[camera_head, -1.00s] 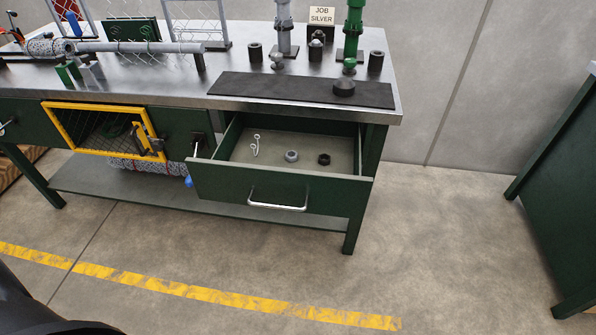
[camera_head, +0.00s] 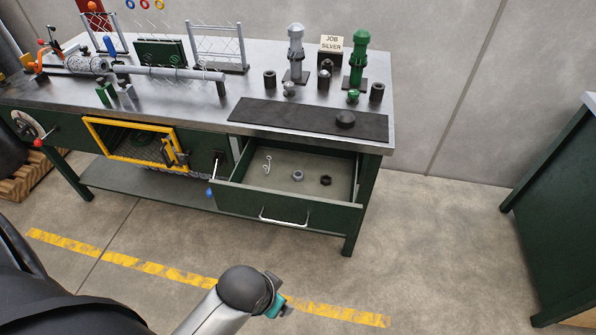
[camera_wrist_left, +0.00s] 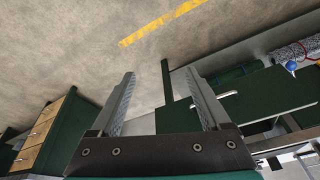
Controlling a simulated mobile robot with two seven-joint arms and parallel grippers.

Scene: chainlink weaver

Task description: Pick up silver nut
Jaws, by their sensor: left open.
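The silver nut (camera_head: 298,175) lies on the floor of the open drawer (camera_head: 286,205), between a silver eye hook (camera_head: 267,164) and a black nut (camera_head: 326,181). Part of my left arm shows at the bottom of the head view, in front of and below the drawer; its fingers cannot be made out there. In the left wrist view my left gripper (camera_wrist_left: 160,75) is open, with nothing between its fingers. The drawer front (camera_wrist_left: 245,103) shows beyond the right finger; the nut is not visible in that view. My right gripper is not in view.
The bench top (camera_head: 222,118) overhangs the drawer's back. It carries a dark mat (camera_head: 290,118), silver and green fittings and a "JOB SILVER" sign (camera_head: 331,43). A yellow-framed mesh door (camera_head: 95,133) is left of the drawer. A green cabinet (camera_head: 565,210) stands right; the floor between is clear.

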